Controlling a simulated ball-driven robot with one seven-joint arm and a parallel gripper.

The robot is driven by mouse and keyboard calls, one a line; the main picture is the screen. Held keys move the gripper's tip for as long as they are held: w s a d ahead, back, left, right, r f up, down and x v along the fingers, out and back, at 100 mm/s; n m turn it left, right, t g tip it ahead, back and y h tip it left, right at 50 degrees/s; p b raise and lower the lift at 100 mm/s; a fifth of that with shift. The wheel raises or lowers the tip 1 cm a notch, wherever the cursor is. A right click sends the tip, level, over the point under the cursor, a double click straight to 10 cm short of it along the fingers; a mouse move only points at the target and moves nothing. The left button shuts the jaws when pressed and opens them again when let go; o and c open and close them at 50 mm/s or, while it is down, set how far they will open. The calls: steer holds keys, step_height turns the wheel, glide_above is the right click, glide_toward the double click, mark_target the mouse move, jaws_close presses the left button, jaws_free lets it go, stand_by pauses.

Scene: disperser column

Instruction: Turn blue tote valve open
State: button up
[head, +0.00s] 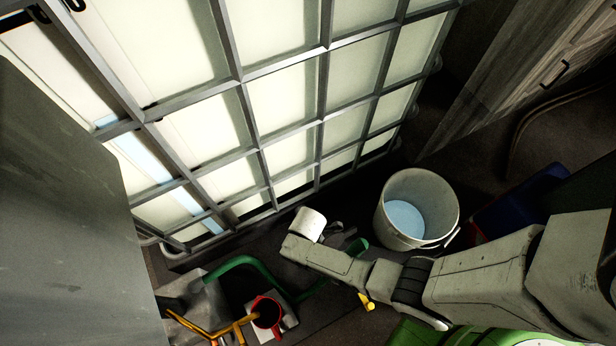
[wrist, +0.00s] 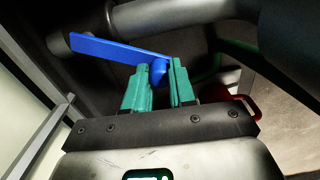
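The blue valve handle (wrist: 112,49) is a flat lever in the wrist view. It runs from a dark round fitting at upper left down to a bent blue end near the picture's middle. My gripper (wrist: 167,68) has two teal fingers at that end, a small gap apart. The blue end shows at the gap between the fingertips. I cannot tell whether the fingers press on it. In the head view my arm reaches in from the right, and the valve handle cannot be made out there.
A white bucket (head: 448,205) stands right of my wrist. A grey pipe (wrist: 175,14) passes close above the handle.

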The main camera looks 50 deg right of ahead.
steer(key=o, duration=0.5)
steer(key=shift+w, duration=0.15)
